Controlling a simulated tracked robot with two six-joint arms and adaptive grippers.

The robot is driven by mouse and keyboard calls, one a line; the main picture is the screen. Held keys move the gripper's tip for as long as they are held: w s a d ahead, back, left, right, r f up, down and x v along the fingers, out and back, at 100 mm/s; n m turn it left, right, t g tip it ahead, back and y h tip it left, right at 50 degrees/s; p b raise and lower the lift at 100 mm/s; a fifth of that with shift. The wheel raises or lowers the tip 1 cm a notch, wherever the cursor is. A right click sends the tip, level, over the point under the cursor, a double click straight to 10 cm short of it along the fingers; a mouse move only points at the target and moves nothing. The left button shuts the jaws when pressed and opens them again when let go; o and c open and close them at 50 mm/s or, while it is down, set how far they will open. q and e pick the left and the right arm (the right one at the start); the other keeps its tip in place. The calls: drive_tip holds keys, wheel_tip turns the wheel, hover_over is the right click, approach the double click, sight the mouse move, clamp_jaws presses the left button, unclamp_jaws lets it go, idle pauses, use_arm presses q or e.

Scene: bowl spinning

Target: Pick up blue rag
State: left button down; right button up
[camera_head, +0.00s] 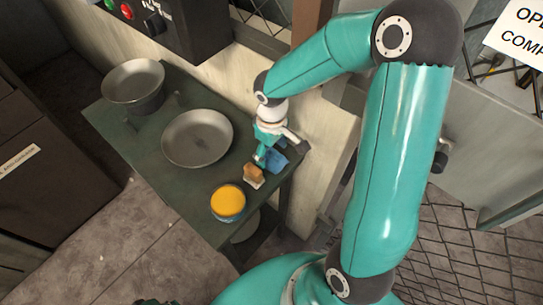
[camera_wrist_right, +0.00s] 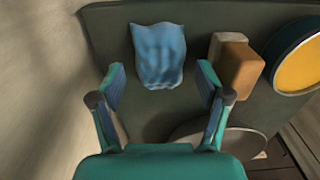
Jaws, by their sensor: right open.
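The blue rag (camera_head: 277,160) lies on the dark green table near its right edge in the head view, partly hidden behind my right gripper. In the right wrist view the blue rag (camera_wrist_right: 159,55) is crumpled and lies flat on the table, ahead of my fingers. My right gripper (camera_head: 262,157) is above the table at the rag. In the wrist view its two fingers (camera_wrist_right: 161,82) are spread wide, with the rag between and beyond them and nothing held. My left gripper is not clearly seen.
The green table (camera_head: 140,150) also holds a deep metal bowl (camera_head: 133,86), a shallow metal bowl (camera_head: 197,138), a brown and cream sponge (camera_head: 253,175) and a round container with yellow contents (camera_head: 228,202). The sponge (camera_wrist_right: 236,67) sits close right of the rag in the wrist view. A wall borders the table.

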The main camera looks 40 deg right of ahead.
wheel_tip(320, 180, down, 2)
drive_tip(key=shift+f, duration=0.1)
drive_tip(key=c, duration=1.2)
wheel_tip(320, 180, up, 28)
drive_tip(key=shift+r+p, duration=0.1)
drive_tip(key=shift+p, duration=0.6)
